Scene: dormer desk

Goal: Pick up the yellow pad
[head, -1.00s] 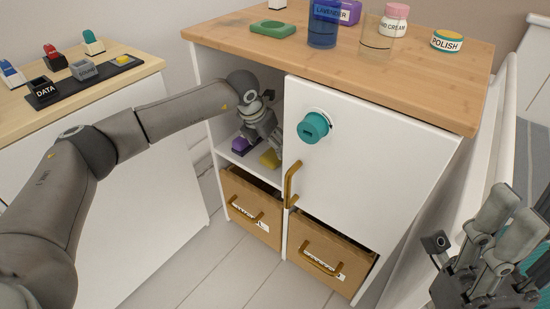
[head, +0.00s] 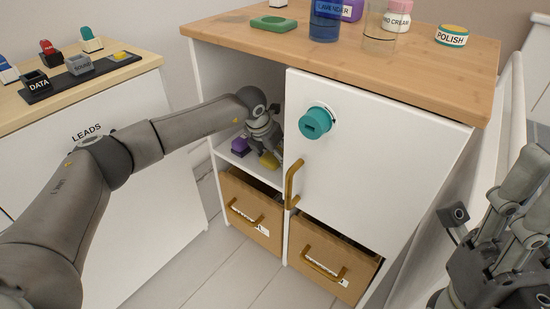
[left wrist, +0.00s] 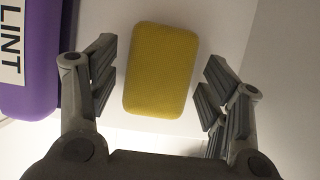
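The yellow pad (head: 269,160) lies on the open shelf of the white cabinet, to the left of its door. In the left wrist view the yellow pad (left wrist: 161,70) sits between the two fingers, with a gap on each side. My left gripper (head: 266,148) reaches into the shelf space just above the pad; in the left wrist view the left gripper (left wrist: 160,88) is open and empty. My right gripper (head: 510,225) is at the right edge of the head view, away from the cabinet; its fingers look apart and nothing shows between them.
A purple item (head: 240,147) marked LINT in the wrist view is left of the pad. The white door (head: 370,150) with a teal knob (head: 316,122) borders the shelf. Cardboard drawers (head: 252,208) are below. The wooden top (head: 225,27) holds several jars and a green ring.

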